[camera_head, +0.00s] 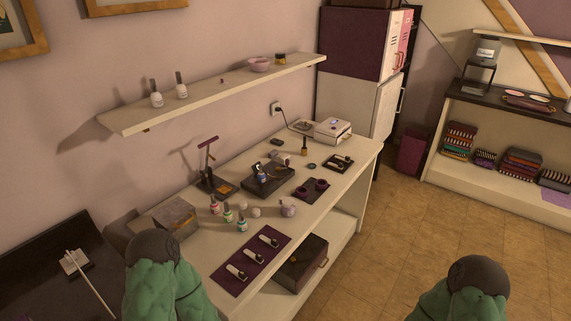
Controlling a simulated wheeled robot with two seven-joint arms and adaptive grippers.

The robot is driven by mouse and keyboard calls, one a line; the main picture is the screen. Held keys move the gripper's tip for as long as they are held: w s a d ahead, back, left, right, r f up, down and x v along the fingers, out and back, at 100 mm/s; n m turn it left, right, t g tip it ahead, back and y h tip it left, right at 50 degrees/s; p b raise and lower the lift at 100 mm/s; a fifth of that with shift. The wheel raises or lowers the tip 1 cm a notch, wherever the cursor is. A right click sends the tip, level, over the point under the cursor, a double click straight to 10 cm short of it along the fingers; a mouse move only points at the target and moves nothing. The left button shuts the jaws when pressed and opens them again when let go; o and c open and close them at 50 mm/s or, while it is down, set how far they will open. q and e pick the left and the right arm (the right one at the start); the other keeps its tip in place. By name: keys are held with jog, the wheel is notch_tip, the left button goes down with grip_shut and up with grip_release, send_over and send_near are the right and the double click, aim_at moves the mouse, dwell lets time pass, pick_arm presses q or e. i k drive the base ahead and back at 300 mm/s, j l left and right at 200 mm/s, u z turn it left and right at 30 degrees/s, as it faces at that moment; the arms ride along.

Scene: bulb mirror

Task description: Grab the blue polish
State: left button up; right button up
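A small bottle of blue polish (262,176) stands upright on a dark tray (284,183) near the middle of the white table (325,203). A teal or light-blue polish bottle (242,225) stands nearer to me, close to a green polish bottle (228,215) and a red or pink polish bottle (214,207). Two green, padded parts of my arms with dark round ends show at the bottom of the view, one at lower left and one at lower right. No fingers of either gripper show. Nothing visible touches the bottles.
A purple mat (226,284) with several white-and-black items lies at the table's near end. A small stand (209,165) rises left of the blue polish. A wall shelf (214,94) with two white bottles hangs above. Open floor (440,235) lies right of the table.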

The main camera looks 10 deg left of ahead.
aim_at(262, 177)
jog(key=i+l+u, duration=0.1)
jog(key=i+l, duration=0.4)
jog(key=i+l+u, duration=0.1)
jog(key=i+l, duration=0.35)
jog(key=l, duration=0.15)
jog(key=i+l, duration=0.4)
jog(key=l, duration=0.2)
jog(key=i+u, duration=0.05)
